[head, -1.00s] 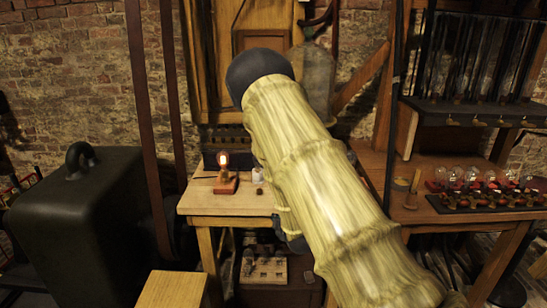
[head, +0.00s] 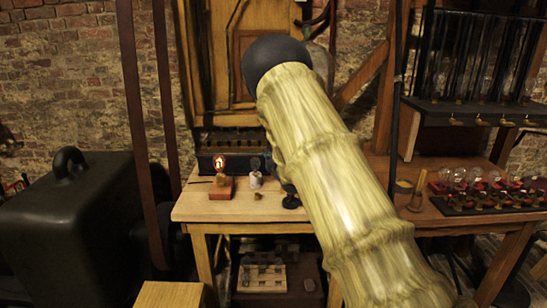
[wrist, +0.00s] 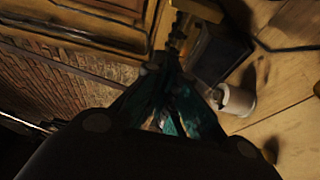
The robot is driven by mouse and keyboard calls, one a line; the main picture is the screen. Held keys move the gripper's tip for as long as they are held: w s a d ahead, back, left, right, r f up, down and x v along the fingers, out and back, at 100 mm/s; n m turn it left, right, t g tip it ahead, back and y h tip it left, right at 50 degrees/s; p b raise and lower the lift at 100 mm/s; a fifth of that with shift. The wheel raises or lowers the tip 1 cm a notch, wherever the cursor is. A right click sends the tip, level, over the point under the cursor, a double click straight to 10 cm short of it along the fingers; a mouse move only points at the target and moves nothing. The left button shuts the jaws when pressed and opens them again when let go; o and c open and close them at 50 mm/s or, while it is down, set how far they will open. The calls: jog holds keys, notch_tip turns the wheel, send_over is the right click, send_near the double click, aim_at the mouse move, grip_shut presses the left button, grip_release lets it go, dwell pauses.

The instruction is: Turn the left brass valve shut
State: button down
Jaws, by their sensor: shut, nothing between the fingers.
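Several small brass valves stick out along the front of the dark rack at the upper right in the head view. The leftmost one I can make out is a small brass valve (head: 455,122). I cannot tell its handle position at this size. No valve can be made out in the wrist view. My gripper (wrist: 168,64) shows from behind in the wrist view, with dark teal links and fingers drawn together, holding nothing. In the head view my arm's pale sleeve and dark end hide it. It is over the wooden bench (head: 215,211), near a white lamp socket (wrist: 237,99).
A lit bulb (head: 222,162) on a red base and the white socket (head: 256,181) stand on the bench. The dark rack (head: 475,112) stands above a right table with a row of bulbs (head: 490,180). A wooden post (head: 388,110) and dark straps (head: 138,120) stand upright.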

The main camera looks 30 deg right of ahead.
jog(key=shift+w+d+p, duration=0.2)
jog(key=shift+d+p, duration=0.15)
jog(key=shift+d, duration=0.6)
jog(key=shift+w+d+p, duration=0.15)
jog(key=shift+d+p, duration=0.15)
jog(key=shift+d, duration=0.65)
